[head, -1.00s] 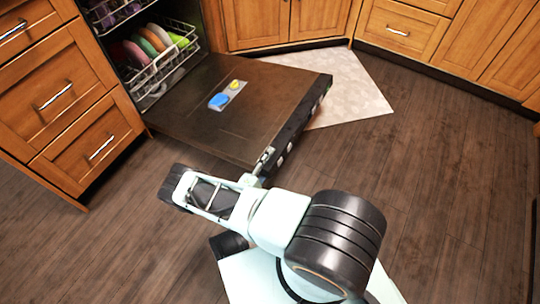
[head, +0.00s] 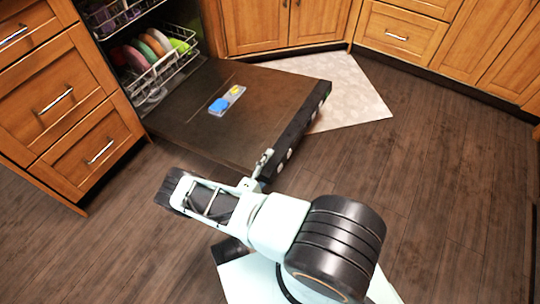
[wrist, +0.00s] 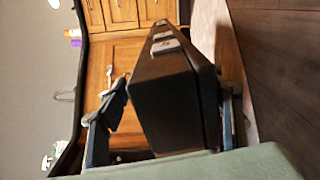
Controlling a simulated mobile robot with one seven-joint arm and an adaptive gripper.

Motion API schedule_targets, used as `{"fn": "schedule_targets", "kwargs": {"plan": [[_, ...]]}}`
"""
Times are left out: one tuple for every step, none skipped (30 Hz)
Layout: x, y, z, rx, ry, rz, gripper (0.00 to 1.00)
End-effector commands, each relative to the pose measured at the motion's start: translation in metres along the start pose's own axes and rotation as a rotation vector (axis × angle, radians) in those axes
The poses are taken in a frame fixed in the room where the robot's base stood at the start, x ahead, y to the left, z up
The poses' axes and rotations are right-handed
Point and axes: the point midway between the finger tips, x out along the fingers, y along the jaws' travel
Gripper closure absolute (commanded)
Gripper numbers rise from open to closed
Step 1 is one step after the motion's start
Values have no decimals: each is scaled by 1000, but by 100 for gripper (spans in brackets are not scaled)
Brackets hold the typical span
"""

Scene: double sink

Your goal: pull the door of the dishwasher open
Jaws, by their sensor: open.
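The dishwasher door (head: 225,117) is folded down, its dark inner face turned up and lying nearly flat above the floor. Its top edge with a row of buttons (head: 300,130) faces right, towards my arm. My gripper (head: 262,168) is at the near corner of that edge. In the wrist view my gripper (wrist: 170,118) is open, with one finger on each side of the dark door corner (wrist: 172,95). I cannot tell whether either finger touches the door. The handle is not clearly seen.
The dishwasher's racks (head: 160,65) hold several coloured plates. Wooden drawers (head: 70,95) stand at the left and cabinets (head: 285,22) behind. A pale mat (head: 350,90) lies beyond the door. The dark wood floor (head: 440,170) at the right is clear.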

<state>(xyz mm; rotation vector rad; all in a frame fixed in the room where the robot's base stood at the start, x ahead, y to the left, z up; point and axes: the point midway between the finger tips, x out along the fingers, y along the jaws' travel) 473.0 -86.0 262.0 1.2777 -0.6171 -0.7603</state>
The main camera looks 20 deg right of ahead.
Motion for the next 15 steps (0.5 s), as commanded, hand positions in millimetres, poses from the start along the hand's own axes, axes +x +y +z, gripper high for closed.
{"fn": "schedule_targets", "kwargs": {"plan": [[0,8,0,1,0,6,43],[0,12,0,1,0,7,43],[0,18,1,0,0,7,43],[0,22,2,0,0,8,43],[0,27,3,0,-1,9,43],[0,34,4,1,0,9,43],[0,39,6,1,0,9,43],[0,44,6,1,0,9,43],[0,50,8,0,-1,10,43],[0,55,9,1,-1,10,43],[0,60,10,1,-1,10,43],[0,66,11,2,-1,10,43],[0,70,12,1,-1,10,43],[0,74,13,1,-2,9,43],[0,79,14,1,-2,9,43]]}}
